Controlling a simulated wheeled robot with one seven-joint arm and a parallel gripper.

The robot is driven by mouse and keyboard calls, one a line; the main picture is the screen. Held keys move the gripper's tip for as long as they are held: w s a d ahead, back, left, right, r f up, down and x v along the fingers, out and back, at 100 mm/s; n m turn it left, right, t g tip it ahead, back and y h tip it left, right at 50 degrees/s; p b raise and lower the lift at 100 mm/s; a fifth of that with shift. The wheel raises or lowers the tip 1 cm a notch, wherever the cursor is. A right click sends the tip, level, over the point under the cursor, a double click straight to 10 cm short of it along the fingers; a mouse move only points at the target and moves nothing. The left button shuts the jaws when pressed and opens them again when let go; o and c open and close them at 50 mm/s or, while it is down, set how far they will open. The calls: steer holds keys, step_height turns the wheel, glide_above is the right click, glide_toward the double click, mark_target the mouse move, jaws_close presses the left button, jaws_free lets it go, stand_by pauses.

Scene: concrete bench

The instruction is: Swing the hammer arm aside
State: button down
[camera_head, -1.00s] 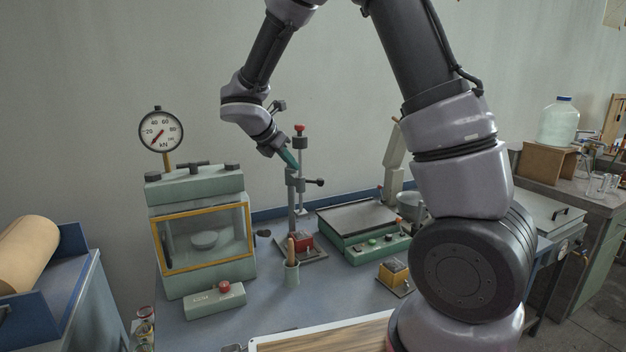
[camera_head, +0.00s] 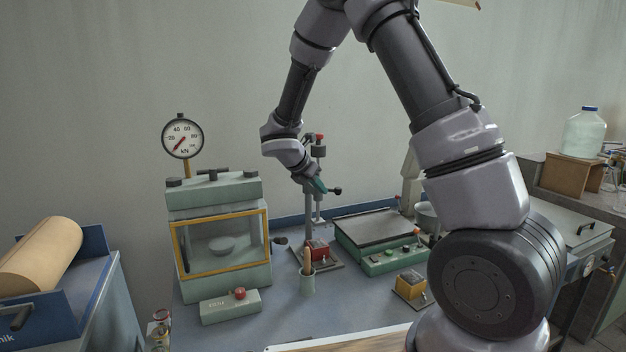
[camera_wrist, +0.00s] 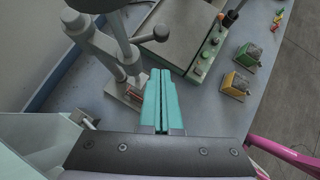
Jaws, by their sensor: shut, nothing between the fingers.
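The hammer stand (camera_head: 309,217) has an upright grey column with a red cap on top, behind the middle of the bench. A short hammer arm with a black knob (camera_head: 336,190) juts to the right from it. My gripper (camera_head: 322,188), with teal fingers, is shut and empty, in front of the column close to the knob; I cannot tell whether it touches. In the wrist view my shut fingers (camera_wrist: 160,80) point toward the stand's base, and the knob (camera_wrist: 161,32) shows just beyond the tips. My wrist hides part of the upper column.
A red box (camera_head: 317,250) sits on the stand's base. A green press with a yellow-framed window (camera_head: 220,210) stands left, with a gauge (camera_head: 182,138). A green-panelled plate unit (camera_head: 375,227) and yellow box (camera_head: 411,284) are right.

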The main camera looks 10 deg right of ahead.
mark_target(336, 192)
steer(key=shift+w+d+f, duration=0.2)
steer(key=shift+w+d, duration=0.35)
steer(key=shift+d, duration=0.1)
steer(key=shift+w+d+f, duration=0.25)
steer(key=shift+w+d, duration=0.25)
steer(key=shift+d, duration=0.2)
steer(key=shift+w+d+f, duration=0.2)
steer(key=shift+w+d, duration=0.35)
steer(key=shift+d, duration=0.1)
steer(key=shift+d, duration=0.1)
